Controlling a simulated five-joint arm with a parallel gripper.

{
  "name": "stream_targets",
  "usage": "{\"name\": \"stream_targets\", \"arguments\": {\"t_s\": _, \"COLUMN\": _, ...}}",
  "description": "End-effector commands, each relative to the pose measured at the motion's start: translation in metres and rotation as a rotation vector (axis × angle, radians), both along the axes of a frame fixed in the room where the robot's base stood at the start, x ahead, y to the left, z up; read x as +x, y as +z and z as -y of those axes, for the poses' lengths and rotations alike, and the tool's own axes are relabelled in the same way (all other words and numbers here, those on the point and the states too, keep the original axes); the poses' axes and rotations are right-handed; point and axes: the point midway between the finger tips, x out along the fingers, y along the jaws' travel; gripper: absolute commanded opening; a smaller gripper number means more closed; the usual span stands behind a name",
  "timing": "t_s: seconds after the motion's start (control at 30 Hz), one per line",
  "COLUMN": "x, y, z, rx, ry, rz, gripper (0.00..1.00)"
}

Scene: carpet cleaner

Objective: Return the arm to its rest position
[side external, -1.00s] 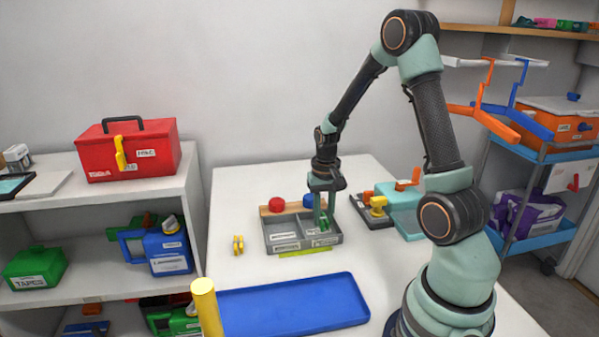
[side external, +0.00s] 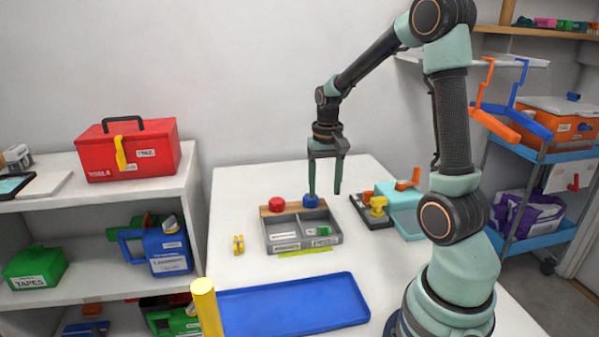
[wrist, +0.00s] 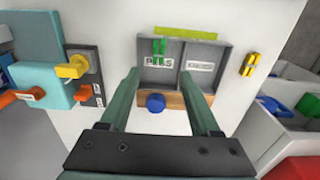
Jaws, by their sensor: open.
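My gripper (side external: 325,176) is open and empty, with its two fingers pointing down above the back of the grey divided tray (side external: 270,249). In the wrist view my gripper (wrist: 165,100) has its fingers wide apart, with the tray (wrist: 188,42) beyond them. A small green piece (wrist: 159,47) lies in one compartment of the tray. A blue knob (side external: 310,200) and a red knob (side external: 277,204) stand on a wooden strip behind the tray. The blue knob (wrist: 155,102) shows between the fingers in the wrist view.
A blue tray (side external: 290,306) and a yellow post (side external: 206,308) are at the front. A small yellow piece (side external: 238,245) lies left of the grey tray. A dark panel with a yellow valve (side external: 378,204) and a teal box (side external: 402,222) stand at the right. Shelves flank the table.

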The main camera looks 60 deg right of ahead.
Motion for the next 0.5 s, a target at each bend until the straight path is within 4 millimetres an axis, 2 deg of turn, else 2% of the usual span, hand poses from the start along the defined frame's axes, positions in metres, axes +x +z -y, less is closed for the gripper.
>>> {"name": "stream_targets", "arguments": {"t_s": 0.1, "x": 0.001, "y": 0.019, "z": 0.000, "rx": -0.002, "ry": 0.000, "rz": 0.004, "gripper": 0.63}}
{"name": "stream_targets", "arguments": {"t_s": 0.33, "x": 0.001, "y": 0.037, "z": -0.004, "rx": -0.005, "ry": 0.015, "rz": 0.009, "gripper": 0.63}}
{"name": "stream_targets", "arguments": {"t_s": 0.43, "x": 0.002, "y": 0.048, "z": -0.019, "rx": -0.022, "ry": 0.070, "rz": 0.039, "gripper": 0.63}}
{"name": "stream_targets", "arguments": {"t_s": 0.5, "x": 0.003, "y": 0.058, "z": -0.036, "rx": -0.041, "ry": 0.132, "rz": 0.075, "gripper": 0.63}}
